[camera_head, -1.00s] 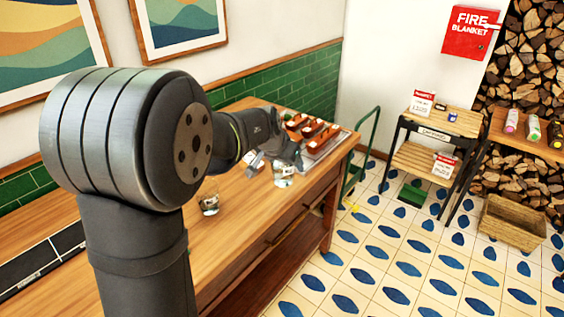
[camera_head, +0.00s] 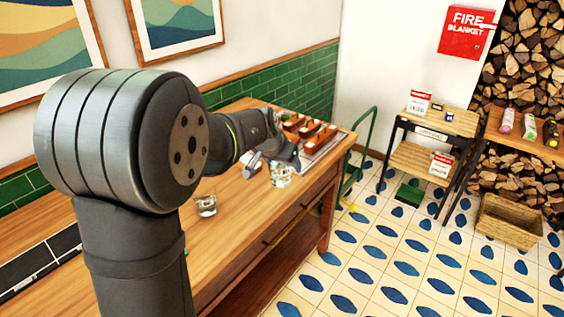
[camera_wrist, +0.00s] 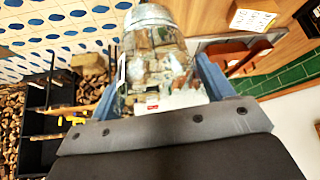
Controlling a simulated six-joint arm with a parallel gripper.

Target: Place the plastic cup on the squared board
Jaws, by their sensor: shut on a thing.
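A clear, see-through cup (camera_wrist: 155,55) is between the two blue-grey fingers of my gripper (camera_wrist: 163,72) in the wrist view, and the gripper is shut on it. In the head view the held cup (camera_head: 280,175) shows at the far part of the wooden counter, just below my gripper (camera_head: 268,162). I cannot tell whether its base touches the counter. A second clear glass (camera_head: 206,205) stands nearer on the counter, apart from the gripper. I cannot make out a squared board for certain; my arm hides part of the counter.
A tray (camera_head: 318,158) with several red-brown items lies at the counter's far end, close beyond the gripper. A black panel (camera_head: 40,262) with pale lines is at the near left. The wooden counter (camera_head: 232,215) is bare around the second glass. A green-tiled wall (camera_head: 310,85) runs behind.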

